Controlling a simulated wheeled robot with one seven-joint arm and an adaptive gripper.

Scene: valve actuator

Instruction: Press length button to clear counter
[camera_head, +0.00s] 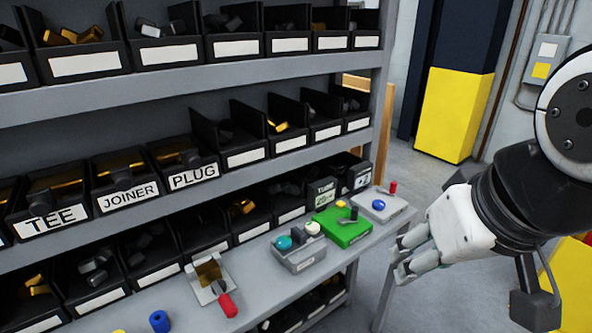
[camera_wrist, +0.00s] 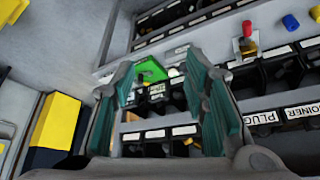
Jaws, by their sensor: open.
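No button is legibly marked as the length button. A green box (camera_head: 342,236) with a black lever and small light and yellow parts stands on the bench; it also shows in the wrist view (camera_wrist: 152,69) between my fingers. To its right is a grey box (camera_head: 392,211) with a blue button (camera_head: 378,205) and a red-topped post (camera_head: 393,188). To its left is a grey box (camera_head: 301,261) with a teal ball and a white knob. My gripper (camera_head: 403,262) is open and empty, to the right of the bench and apart from these boxes; it also shows in the wrist view (camera_wrist: 168,85).
A clamp with a red handle (camera_head: 228,304) and a blue cylinder (camera_head: 159,321) lie along the bench (camera_head: 185,311). Shelves of black bins stand behind and below, with TEE, JOINER and PLUG labels. A yellow and dark pillar (camera_head: 452,110) stands behind. Open floor lies between.

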